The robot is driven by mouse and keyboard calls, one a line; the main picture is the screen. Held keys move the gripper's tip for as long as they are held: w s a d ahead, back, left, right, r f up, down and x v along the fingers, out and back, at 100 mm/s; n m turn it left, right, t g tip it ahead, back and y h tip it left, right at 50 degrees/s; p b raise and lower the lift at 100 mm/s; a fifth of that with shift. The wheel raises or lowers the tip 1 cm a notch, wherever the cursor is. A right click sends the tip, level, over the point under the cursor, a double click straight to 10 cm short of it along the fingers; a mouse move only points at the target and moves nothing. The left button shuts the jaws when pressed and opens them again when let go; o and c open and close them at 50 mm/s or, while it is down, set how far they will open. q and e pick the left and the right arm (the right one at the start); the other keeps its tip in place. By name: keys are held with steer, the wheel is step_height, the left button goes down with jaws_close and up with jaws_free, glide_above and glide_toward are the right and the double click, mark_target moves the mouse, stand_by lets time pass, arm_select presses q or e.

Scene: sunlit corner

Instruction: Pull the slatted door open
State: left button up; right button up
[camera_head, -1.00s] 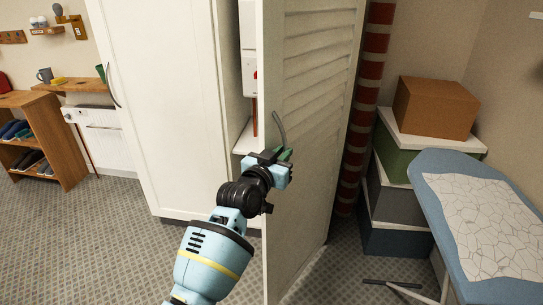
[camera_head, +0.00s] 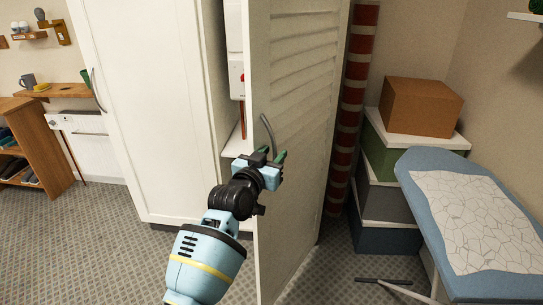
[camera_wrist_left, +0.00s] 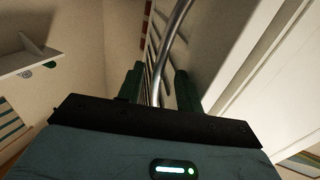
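The slatted door (camera_head: 295,100) is white and stands ajar at the middle of the head view, its slats facing right. A thin curved grey handle (camera_head: 268,132) sits on its slatted face near the free edge. My left gripper (camera_head: 271,158) is at the handle's lower part, in front of the door. In the left wrist view, the handle (camera_wrist_left: 172,42) runs down between the two green fingers of the left gripper (camera_wrist_left: 160,88). The fingers stand apart with space beside the handle, so they look open around it. My right gripper is not in view.
A white closed cabinet door (camera_head: 150,110) is left of the slatted door, with a narrow shelf gap (camera_head: 236,110) between. A red-striped pole (camera_head: 352,95), stacked boxes (camera_head: 385,205) and an ironing board (camera_head: 415,165) stand right. Carpet is clear at left front.

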arm_select(q)
steer(key=shift+s+a, duration=0.1)
steer(key=v, duration=0.7)
steer(key=shift+s+p, duration=0.25)
steer(key=shift+p, duration=0.2)
steer(key=shift+c, duration=0.3)
